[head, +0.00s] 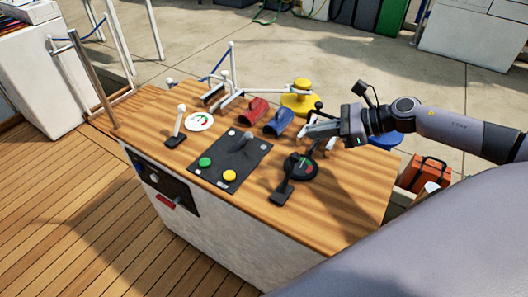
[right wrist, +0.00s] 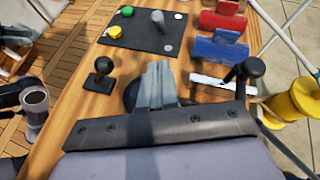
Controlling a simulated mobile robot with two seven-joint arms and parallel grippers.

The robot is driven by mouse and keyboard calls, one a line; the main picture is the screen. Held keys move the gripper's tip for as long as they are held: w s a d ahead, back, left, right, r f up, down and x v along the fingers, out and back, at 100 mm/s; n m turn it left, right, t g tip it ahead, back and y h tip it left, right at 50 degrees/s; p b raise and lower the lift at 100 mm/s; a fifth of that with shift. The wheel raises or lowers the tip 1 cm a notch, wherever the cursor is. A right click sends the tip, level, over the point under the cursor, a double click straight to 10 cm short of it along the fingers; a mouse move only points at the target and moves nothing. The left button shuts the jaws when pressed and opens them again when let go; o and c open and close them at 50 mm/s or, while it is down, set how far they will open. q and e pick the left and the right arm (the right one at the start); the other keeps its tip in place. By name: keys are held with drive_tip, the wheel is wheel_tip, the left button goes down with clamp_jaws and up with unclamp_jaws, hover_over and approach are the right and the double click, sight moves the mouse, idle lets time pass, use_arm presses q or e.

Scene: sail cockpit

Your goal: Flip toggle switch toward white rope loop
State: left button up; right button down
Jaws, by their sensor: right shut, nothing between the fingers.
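A black panel (head: 222,164) lies on the wooden console top, with a grey toggle lever (head: 246,136), a green button (head: 204,162) and a yellow button (head: 229,176). In the right wrist view the toggle lever (right wrist: 158,18) stands near the panel's far edge. My right gripper (head: 306,131) is above the right part of the console, shut and empty, apart from the panel. In the right wrist view its fingertips (right wrist: 158,68) are together, pointing toward the panel. I cannot make out a white rope loop with certainty.
A round black gauge (head: 301,167) and a black-knobbed lever (head: 283,190) sit right of the panel. Red (head: 253,110) and blue (head: 279,121) housings stand behind it. A white-knobbed lever (head: 180,124) and white dial (head: 199,122) are left. A yellow winch (head: 299,97) stands behind.

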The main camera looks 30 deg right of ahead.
sight(245, 141)
drive_tip(key=shift+f+b, duration=0.4)
drive_tip(key=shift+f, duration=0.55)
drive_tip(key=shift+w+a+f, duration=0.15)
drive_tip(key=shift+w+a, duration=0.15)
drive_tip(key=shift+w, duration=0.05)
drive_tip(key=x, duration=0.9)
drive_tip(key=shift+w+a, duration=0.15)
drive_tip(key=shift+a, duration=0.05)
drive_tip(key=shift+w+a+r+p, duration=0.2)
drive_tip(key=shift+w+a+r, duration=0.1)
drive_tip(key=shift+a, duration=0.1)
drive_tip(key=shift+w+a+r+p, duration=0.2)
drive_tip(key=shift+w+a, duration=0.1)
drive_tip(key=shift+a, duration=0.15)
drive_tip(key=shift+w+a+r, duration=0.1)
drive_tip(key=shift+w+a, duration=0.25)
drive_tip(key=shift+a, duration=0.05)
use_arm(q)
drive_tip(key=shift+w+a+f, duration=0.1)
drive_tip(key=shift+a+f, duration=0.2)
drive_tip(key=shift+f, duration=0.3)
use_arm(e)
drive_tip(key=shift+a, duration=0.1)
use_arm(q)
drive_tip(key=shift+r, duration=0.1)
